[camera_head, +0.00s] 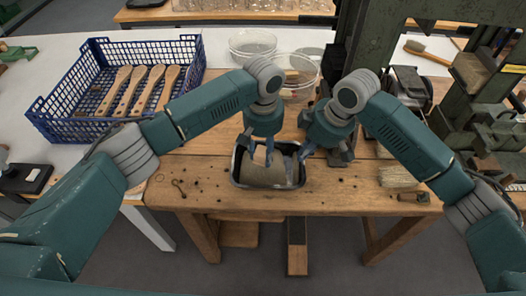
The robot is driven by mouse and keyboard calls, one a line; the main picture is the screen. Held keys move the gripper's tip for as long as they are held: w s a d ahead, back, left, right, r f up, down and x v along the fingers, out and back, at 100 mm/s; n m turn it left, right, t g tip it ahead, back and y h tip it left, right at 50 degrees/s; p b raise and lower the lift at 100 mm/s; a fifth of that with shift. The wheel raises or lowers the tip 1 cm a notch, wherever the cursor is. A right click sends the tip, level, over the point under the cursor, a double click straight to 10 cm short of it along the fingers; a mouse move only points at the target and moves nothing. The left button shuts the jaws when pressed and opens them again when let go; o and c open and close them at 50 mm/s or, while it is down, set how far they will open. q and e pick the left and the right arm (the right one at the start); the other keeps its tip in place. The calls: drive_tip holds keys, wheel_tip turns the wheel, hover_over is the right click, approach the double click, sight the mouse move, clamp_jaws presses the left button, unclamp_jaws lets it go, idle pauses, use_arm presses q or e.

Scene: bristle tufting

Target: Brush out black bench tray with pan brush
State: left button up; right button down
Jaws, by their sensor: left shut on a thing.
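The black bench tray (237,184) stands on the wooden bench near its front edge, with a grey-brown area showing inside. My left gripper (259,157) is over the back and middle of the tray, pointing down. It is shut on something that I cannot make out. My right gripper (302,157) is at the right side of the tray, close to its rim. I cannot tell whether its fingers are apart or touch the tray. No pan brush can be picked out clearly; the grippers hide part of the tray.
A blue basket (75,127) with several wooden-handled brushes stands at left. Clear bowls (252,44) stand behind my grippers. A pale bristle bundle (398,178) lies on the bench (345,196) at right, near green machinery (480,105). Small hooks lie left of the tray.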

drive_tip(key=shift+f, duration=1.05)
use_arm(q)
drive_tip(key=shift+f, duration=0.95)
idle(0.4)
